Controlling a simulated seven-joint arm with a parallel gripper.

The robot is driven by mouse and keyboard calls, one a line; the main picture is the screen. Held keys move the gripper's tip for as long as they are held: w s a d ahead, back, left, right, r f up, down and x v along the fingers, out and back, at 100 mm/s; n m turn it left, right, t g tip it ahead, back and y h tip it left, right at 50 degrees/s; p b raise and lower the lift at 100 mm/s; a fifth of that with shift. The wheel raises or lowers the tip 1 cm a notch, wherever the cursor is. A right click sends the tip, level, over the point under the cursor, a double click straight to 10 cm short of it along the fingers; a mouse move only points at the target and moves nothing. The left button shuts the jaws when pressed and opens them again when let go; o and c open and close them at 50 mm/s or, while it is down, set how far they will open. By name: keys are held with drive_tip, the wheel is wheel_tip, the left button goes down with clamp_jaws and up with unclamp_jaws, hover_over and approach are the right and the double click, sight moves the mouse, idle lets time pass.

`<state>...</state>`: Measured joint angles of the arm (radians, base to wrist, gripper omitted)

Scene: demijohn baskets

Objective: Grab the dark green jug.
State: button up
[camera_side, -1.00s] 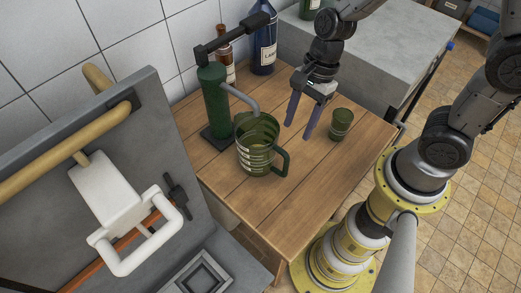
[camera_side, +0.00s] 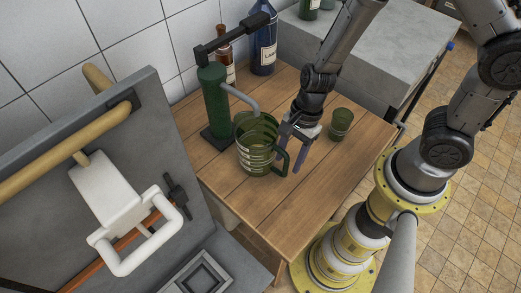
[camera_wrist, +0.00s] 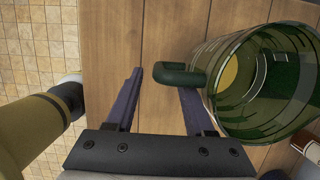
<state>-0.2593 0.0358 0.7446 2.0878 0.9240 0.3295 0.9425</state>
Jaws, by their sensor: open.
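The dark green jug (camera_side: 257,150) is a see-through ribbed vessel with a handle, standing upright on the wooden table under the spout of a green pump. In the wrist view the jug (camera_wrist: 262,85) fills the right side, its handle (camera_wrist: 182,75) pointing left. My gripper (camera_side: 290,165) is low beside the jug's handle side. In the wrist view my gripper (camera_wrist: 160,90) is open, with its two purple fingers apart. Whether the finger touches the handle I cannot tell.
A green hand pump (camera_side: 215,100) stands behind the jug. A small green cup (camera_side: 341,123) is right of my gripper. Brown (camera_side: 224,58) and blue (camera_side: 263,45) bottles stand at the back. The table's front (camera_side: 285,215) is clear.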

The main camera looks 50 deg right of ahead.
sight(286, 167)
drive_tip(key=shift+x, duration=1.75)
drive_tip(key=shift+s, duration=0.1)
clamp_jaws()
